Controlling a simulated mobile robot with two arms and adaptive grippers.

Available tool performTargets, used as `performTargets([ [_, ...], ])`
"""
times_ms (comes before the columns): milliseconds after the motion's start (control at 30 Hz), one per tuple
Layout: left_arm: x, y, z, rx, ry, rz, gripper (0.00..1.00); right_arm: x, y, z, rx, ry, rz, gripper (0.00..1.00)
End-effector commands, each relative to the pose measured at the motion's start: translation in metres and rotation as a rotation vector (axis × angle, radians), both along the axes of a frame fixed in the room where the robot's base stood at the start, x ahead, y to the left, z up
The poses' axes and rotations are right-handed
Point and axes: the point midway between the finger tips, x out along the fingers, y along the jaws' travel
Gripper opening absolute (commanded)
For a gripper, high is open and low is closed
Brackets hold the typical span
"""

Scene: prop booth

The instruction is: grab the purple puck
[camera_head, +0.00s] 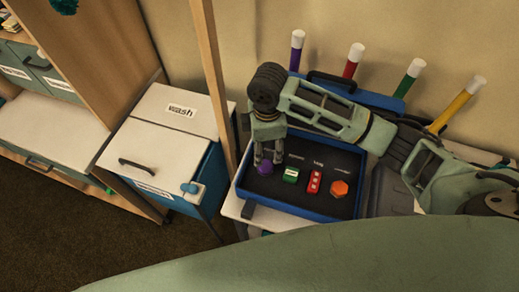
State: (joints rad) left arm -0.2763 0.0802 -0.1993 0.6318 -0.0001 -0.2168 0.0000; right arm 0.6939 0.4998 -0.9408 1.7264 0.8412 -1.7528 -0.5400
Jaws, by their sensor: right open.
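The purple puck (265,168) lies at the left end of a blue tray (297,211) with a dark inside. My right gripper (267,160) points down directly over the puck, its fingers open and close to it. The fingers partly hide the puck, and I cannot tell whether they touch it. My left gripper is not in view.
A green block (291,175), a red block (314,182) and an orange hexagonal piece (339,188) lie in the tray right of the puck. Several coloured tubes with white caps stand behind. A wooden post (214,75) and a "wash" cabinet (168,132) are left.

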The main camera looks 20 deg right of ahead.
Motion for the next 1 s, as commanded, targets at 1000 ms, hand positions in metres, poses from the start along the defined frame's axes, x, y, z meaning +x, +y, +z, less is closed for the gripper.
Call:
performTargets([
  [1000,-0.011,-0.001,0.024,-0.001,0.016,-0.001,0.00,-0.005,0.002,-0.078,-0.001,0.000,0.001,0.45],
])
